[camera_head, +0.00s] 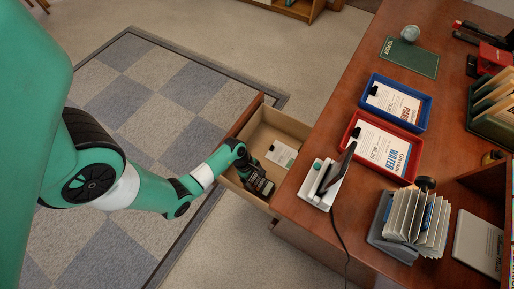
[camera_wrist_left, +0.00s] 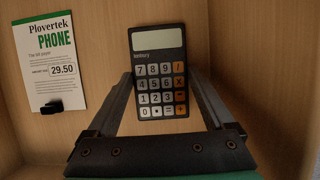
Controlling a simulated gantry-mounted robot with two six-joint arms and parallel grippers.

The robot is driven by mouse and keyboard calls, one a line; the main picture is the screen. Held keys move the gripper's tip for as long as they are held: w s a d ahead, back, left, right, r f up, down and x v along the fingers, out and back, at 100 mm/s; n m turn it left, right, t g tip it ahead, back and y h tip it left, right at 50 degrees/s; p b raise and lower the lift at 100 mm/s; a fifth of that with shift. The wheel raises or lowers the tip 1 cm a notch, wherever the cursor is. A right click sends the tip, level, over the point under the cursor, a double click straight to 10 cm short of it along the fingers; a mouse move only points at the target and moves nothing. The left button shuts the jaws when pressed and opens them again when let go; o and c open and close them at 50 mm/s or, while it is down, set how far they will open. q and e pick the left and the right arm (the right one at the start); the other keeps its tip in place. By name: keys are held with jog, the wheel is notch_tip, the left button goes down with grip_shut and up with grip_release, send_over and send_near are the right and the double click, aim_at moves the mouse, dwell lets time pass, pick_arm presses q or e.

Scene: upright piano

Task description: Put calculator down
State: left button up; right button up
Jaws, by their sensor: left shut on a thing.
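A dark calculator (camera_wrist_left: 158,40) with a grey screen and grey and orange keys shows in the left wrist view. My left gripper (camera_wrist_left: 160,80) is shut on it, with one finger along each side. In the head view my left gripper (camera_head: 261,186) reaches down into the open wooden drawer (camera_head: 246,137) at the desk's left side. The calculator is hard to tell from the dark gripper there. Whether it touches the drawer floor I cannot tell. My right gripper is not in view.
A Plovertek phone bill (camera_wrist_left: 50,58) with a black clip lies in the drawer, left of the calculator. On the desk stand a red tray (camera_head: 352,128), a blue tray (camera_head: 428,112), a white device (camera_head: 314,190) with a cable, and a card file (camera_head: 416,222).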

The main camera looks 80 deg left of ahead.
pick_arm(q)
jog(key=shift+f, duration=0.6)
jog(key=shift+r, duration=0.15)
jog(key=shift+f, duration=0.2)
jog(key=o, duration=1.3)
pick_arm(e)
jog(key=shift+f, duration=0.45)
pick_arm(q)
jog(key=shift+r, duration=0.15)
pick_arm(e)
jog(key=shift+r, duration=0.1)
pick_arm(q)
jog(key=p+v, duration=0.8)
jog(key=v, duration=0.4)
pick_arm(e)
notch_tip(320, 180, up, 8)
